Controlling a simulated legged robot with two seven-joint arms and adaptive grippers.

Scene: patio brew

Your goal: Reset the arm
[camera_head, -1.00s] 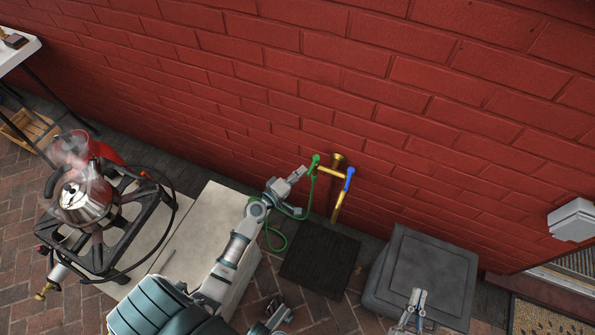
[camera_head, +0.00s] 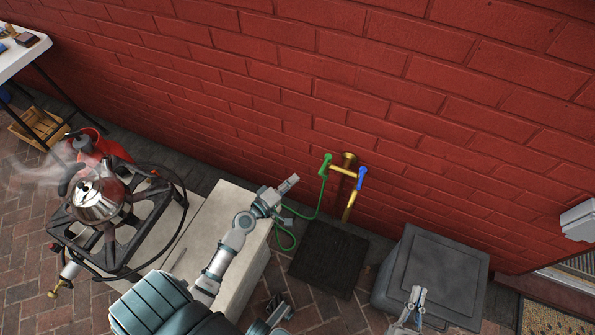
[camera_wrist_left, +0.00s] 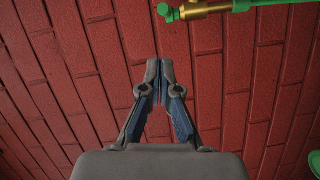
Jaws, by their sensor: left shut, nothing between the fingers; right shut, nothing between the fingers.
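My left gripper (camera_head: 289,183) is shut and empty in the head view. It is raised over the far right end of the pale counter (camera_head: 215,217), left of the brass tap (camera_head: 344,172) and apart from it in the picture. In the left wrist view its fingertips (camera_wrist_left: 160,72) are together in front of the brick wall, with a piece of the tap's brass and green fitting (camera_wrist_left: 200,10) at the top. My right gripper (camera_head: 415,296) is shut and empty in front of the dark grey box (camera_head: 445,265).
A steaming kettle (camera_head: 98,203) stands on a black burner frame (camera_head: 140,235) at left, with a red bucket (camera_head: 112,147) behind. A green hose (camera_head: 308,213) hangs from the tap above a dark mat (camera_head: 330,262). The red wall (camera_head: 300,70) bounds the back.

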